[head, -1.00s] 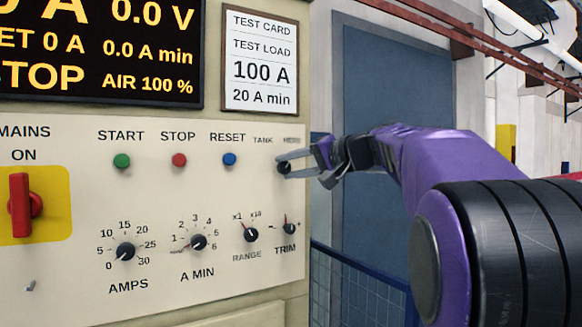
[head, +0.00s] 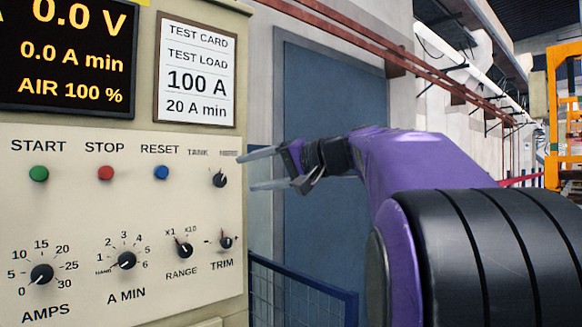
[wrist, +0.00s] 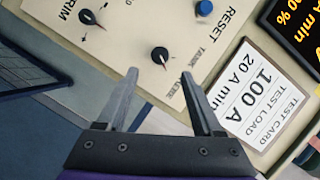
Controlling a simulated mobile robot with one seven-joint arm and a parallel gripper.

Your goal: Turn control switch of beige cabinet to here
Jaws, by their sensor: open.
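The beige cabinet (head: 75,215) fills the left of the head view. Its control switch is a small black knob (head: 220,179) below the labels "TANK" and a blurred one that seems to read "HERE". In the wrist view the knob (wrist: 160,54) has a white mark that appears to point toward the "HERE" label, though it is small. My gripper (head: 246,172) is open and empty, just right of the knob and apart from it. In the wrist view its two fingers (wrist: 160,73) are spread, with the knob beyond the gap between them.
TRIM (head: 226,242) and RANGE (head: 184,250) knobs sit below the switch. The blue RESET button (head: 161,172) is to its left. A test card (head: 197,70) hangs above. A blue mesh fence (head: 300,295) stands right of the cabinet.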

